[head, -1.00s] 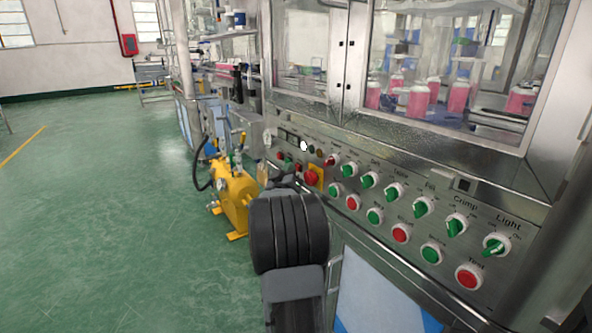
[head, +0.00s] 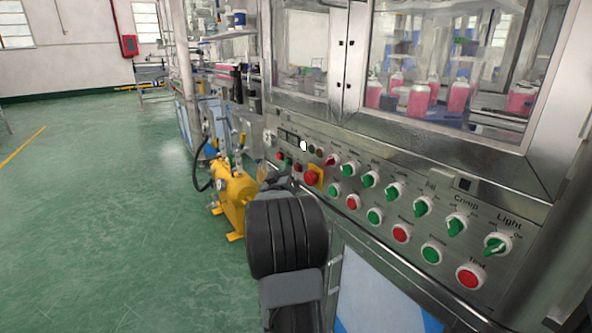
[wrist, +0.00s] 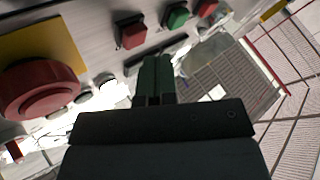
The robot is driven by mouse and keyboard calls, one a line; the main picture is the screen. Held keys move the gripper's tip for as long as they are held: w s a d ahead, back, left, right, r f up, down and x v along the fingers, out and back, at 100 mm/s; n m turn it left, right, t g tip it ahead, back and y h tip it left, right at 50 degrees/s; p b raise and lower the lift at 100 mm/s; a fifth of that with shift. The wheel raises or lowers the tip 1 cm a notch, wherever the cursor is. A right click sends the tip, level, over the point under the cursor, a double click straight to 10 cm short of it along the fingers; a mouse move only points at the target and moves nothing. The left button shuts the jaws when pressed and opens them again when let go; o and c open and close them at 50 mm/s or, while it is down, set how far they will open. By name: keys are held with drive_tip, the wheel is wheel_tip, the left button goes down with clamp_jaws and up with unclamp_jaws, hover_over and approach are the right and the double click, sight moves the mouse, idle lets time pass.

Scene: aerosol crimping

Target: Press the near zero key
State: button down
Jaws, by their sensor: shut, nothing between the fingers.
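The grey control panel (head: 345,178) carries rows of knobs and buttons. Small red and green keys (head: 288,158) sit at its far left end, below a dark display (head: 289,136). I cannot read which key is the zero key. In the wrist view a red square key (wrist: 131,33) and a green key (wrist: 176,16) lie beyond my gripper (wrist: 154,62). My gripper is shut and empty, its tips close to the panel; I cannot tell whether they touch it. In the head view my gripper is mostly hidden behind my arm.
A red mushroom button (wrist: 38,88) on a yellow plate (head: 319,172) stands out from the panel beside my gripper. A yellow pump unit (head: 236,195) stands on the floor to the left. Green floor (head: 100,220) is open farther left.

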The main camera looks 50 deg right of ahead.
drive_tip(key=shift+w+a, duration=0.25)
drive_tip(key=shift+a, duration=0.55)
drive_tip(key=shift+w+a, duration=0.25)
drive_tip(key=shift+a, duration=0.5)
drive_tip(key=shift+w+a, duration=0.25)
drive_tip(key=shift+a, duration=0.55)
